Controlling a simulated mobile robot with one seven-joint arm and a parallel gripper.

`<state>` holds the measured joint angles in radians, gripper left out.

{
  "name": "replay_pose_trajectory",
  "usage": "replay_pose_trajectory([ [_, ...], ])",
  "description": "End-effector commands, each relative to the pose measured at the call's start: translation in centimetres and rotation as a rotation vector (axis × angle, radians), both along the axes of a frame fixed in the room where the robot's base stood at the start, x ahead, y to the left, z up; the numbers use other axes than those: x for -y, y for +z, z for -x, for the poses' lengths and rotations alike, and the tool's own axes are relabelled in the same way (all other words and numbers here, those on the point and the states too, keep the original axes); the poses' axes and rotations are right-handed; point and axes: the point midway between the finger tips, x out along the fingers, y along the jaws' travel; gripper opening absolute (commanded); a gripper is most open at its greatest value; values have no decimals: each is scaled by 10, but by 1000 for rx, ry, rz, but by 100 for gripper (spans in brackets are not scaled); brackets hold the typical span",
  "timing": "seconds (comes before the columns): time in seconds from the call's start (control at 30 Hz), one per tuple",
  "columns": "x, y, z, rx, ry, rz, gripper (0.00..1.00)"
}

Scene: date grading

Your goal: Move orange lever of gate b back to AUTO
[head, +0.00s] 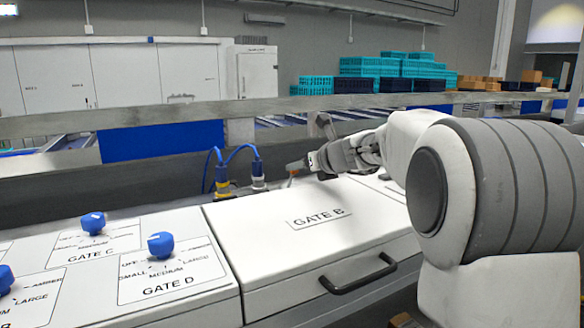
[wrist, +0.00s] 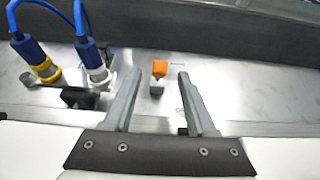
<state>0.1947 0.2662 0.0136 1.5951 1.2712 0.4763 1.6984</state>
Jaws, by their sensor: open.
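The orange lever (wrist: 159,69) of gate B shows in the wrist view as an orange knob on a short pale stem, standing on a metal strip. It lies between the two fingers of my gripper (wrist: 160,73), with a gap on each side. In the head view my gripper (head: 296,166) reaches over the strip behind the GATE B box (head: 265,245), and only a trace of orange shows below the fingertips. The gripper is open and holds nothing. The position marks by the lever are too small or covered to read.
Two plugs with blue cables (wrist: 83,38), one with a yellow ring, stand left of the lever. A dark block (wrist: 80,98) sits near the left finger. The GATE B box has a black handle (head: 358,273). Blue knobs (head: 160,245) stand on the panels at left.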

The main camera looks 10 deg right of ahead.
Motion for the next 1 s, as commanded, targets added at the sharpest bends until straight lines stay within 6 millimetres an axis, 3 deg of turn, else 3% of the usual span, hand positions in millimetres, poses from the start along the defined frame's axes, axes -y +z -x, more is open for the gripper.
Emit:
replay_pose_trajectory([
  [0.23, -9, -11, -25, 0, 2, 0, 57],
  [0.63, -10, -13, -30, 0, 0, 1, 57],
  [0.93, -10, -13, -29, 0, 0, 1, 4],
  [1.0, -10, -13, -29, 0, 0, 1, 0],
])
